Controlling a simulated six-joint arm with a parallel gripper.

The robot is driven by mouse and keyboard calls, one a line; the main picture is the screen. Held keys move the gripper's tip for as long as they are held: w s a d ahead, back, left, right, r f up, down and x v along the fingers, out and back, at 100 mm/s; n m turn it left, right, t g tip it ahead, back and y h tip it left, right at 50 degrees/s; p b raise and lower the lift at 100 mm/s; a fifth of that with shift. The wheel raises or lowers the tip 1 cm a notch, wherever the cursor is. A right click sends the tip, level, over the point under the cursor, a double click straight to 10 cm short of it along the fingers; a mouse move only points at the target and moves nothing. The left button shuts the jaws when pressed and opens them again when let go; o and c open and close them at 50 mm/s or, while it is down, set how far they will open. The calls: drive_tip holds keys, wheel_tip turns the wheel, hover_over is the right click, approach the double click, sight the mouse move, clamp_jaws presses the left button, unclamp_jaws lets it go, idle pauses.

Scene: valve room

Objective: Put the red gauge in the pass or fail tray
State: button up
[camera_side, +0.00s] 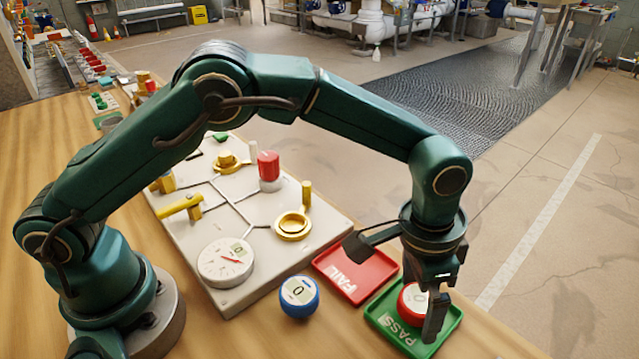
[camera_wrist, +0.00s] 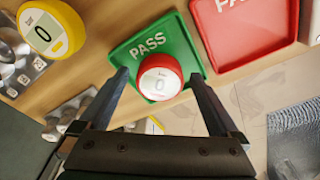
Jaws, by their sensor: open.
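The red gauge (camera_side: 412,301) has a white face and sits in the green PASS tray (camera_side: 392,334). In the wrist view the gauge (camera_wrist: 161,80) also shows in the green tray (camera_wrist: 189,42), below the word PASS. My gripper (camera_side: 424,322) is low over the tray, pointing down. In the wrist view my gripper's (camera_wrist: 161,76) fingers are spread wide, one on each side of the gauge, with gaps between. The red FAIL tray (camera_side: 362,274) lies beside the green one and is empty; it also shows in the wrist view (camera_wrist: 238,39).
A blue gauge (camera_side: 299,296) stands left of the trays. A light valve board (camera_side: 237,283) with a dial, yellow handle and red knob lies behind it. A yellow gauge (camera_wrist: 52,28) shows in the wrist view. The table edge is close to the trays.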

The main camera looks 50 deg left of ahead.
sight(411, 299)
drive_tip(key=s+a+r+n, duration=0.1)
drive_tip(key=a+r, duration=0.2)
drive_tip(key=r, duration=0.5)
drive_tip(key=s+a+r, duration=0.1)
drive_tip(key=a+r, duration=0.2)
drive_tip(key=r, duration=0.5)
drive_tip(key=s+a+f+n+t, duration=0.2)
drive_tip(key=s+a+n+t, duration=0.2)
drive_tip(key=s+a, duration=0.9)
drive_tip(key=shift+a+f+n+y, duration=0.2)
drive_tip(key=shift+a+n+y, duration=0.2)
drive_tip(key=shift+a+n, duration=0.65)
